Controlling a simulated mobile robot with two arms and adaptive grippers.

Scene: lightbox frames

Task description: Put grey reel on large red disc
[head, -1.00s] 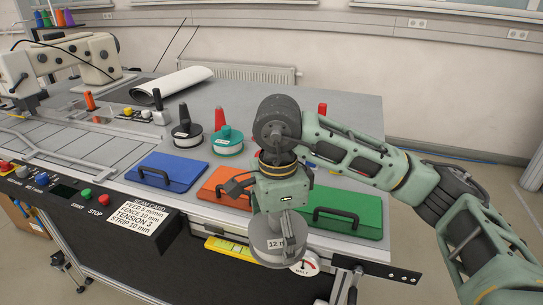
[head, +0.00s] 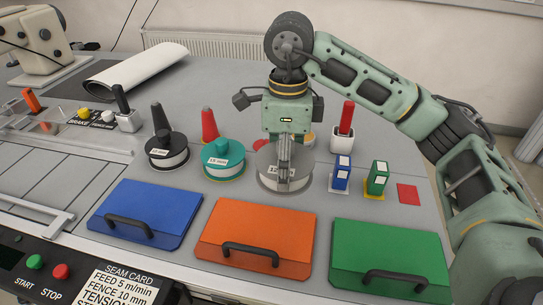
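The grey reel (head: 270,180), with a white label, is at the right end of a row of reels on the grey table. My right gripper (head: 284,166) comes down on it from above, its fingers closed at the reel's top middle. The fingers hide the grip point and part of the label. I cannot tell whether the reel touches the table or hangs just above it. My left gripper is out of view.
A teal reel (head: 222,160) and a black reel (head: 166,152) stand left of the grey reel. Blue (head: 341,172) and green (head: 377,178) boxes stand right, beside a flat red square (head: 408,194). Blue (head: 148,210), orange (head: 256,235) and green (head: 388,260) handled panels lie in front.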

